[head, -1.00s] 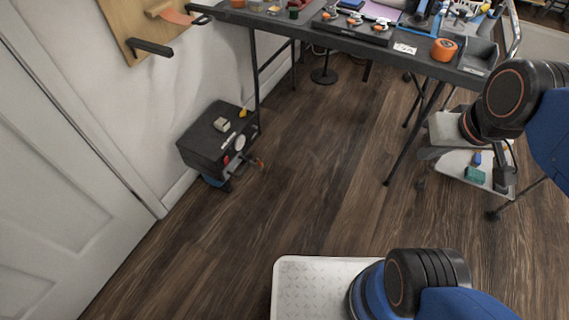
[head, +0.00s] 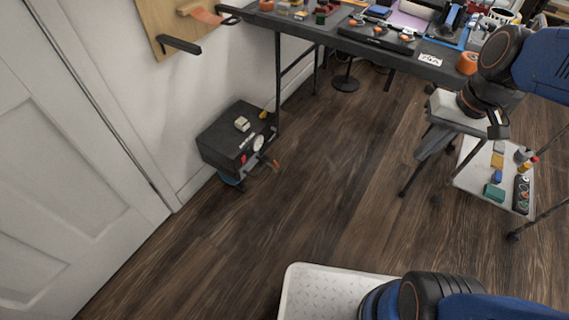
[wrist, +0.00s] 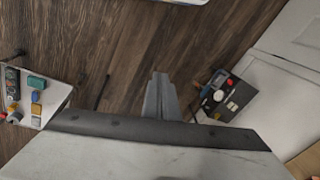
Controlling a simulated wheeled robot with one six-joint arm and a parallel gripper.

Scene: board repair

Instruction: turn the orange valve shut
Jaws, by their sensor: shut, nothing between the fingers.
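The orange valve (head: 275,166) is a small handle at the front lower right of a black box (head: 222,142) on the floor by the white wall. It is too small to tell its angle. The box has a round white gauge (head: 258,142) and a red knob, and shows in the wrist view (wrist: 232,101); the valve is not clear there. My gripper (head: 498,129) is at the right, beside the trolley and far from the box. Its fingers are together and empty, and point toward the floor in the wrist view (wrist: 160,80).
A dark workbench (head: 345,44) with tools stands along the back. A trolley shelf (head: 468,178) with small items is at the right, near my gripper. A wooden board (head: 158,22) with a black bracket (head: 180,45) hangs on the wall. Floor before the box is clear.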

